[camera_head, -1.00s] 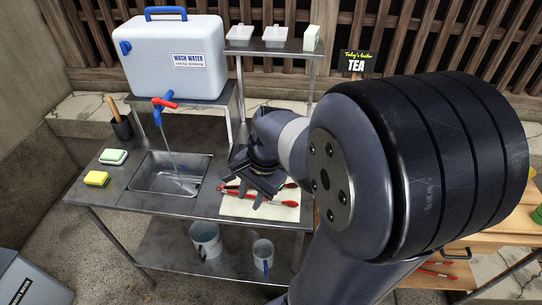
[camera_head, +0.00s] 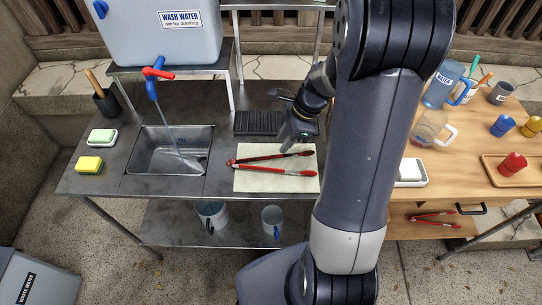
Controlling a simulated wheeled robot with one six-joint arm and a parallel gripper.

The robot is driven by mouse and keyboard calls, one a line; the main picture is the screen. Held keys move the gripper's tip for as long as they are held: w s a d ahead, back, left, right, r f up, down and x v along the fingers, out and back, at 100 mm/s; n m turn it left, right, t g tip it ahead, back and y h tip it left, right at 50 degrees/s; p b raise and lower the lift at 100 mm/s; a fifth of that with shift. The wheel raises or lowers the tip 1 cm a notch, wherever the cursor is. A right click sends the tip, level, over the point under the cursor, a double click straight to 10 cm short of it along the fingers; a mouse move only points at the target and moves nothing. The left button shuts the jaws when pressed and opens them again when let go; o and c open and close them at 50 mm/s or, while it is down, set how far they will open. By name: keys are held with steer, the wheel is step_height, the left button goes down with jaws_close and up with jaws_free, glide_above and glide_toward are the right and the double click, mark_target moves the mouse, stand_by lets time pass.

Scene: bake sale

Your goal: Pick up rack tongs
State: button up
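A pair of red tongs with dark parts (camera_head: 265,168) lies spread in a V on a pale cloth (camera_head: 277,187) on the metal table. Its joined end points left and its two arms point right. My gripper (camera_head: 291,144) is at the cloth's back edge, just behind the tongs' upper arm, and looks apart from them. My forearm hides part of the gripper, and its finger gap is not clear. A second pair of red tongs (camera_head: 436,219) lies low on the right, under the wooden table top.
A black ribbed rack (camera_head: 258,123) lies left of my gripper. The sink (camera_head: 148,165), with its blue and red tap (camera_head: 153,84), is further left. The wooden table (camera_head: 462,155) on the right holds mugs, jugs and shakers. Two mugs stand on the lower shelf.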

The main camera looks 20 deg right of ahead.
mark_target(278, 155)
steer(key=x, duration=0.5)
steer(key=shift+s+f+p, duration=0.15)
steer(key=shift+s+p, duration=0.15)
steer(key=shift+d, duration=0.1)
jaws_close()
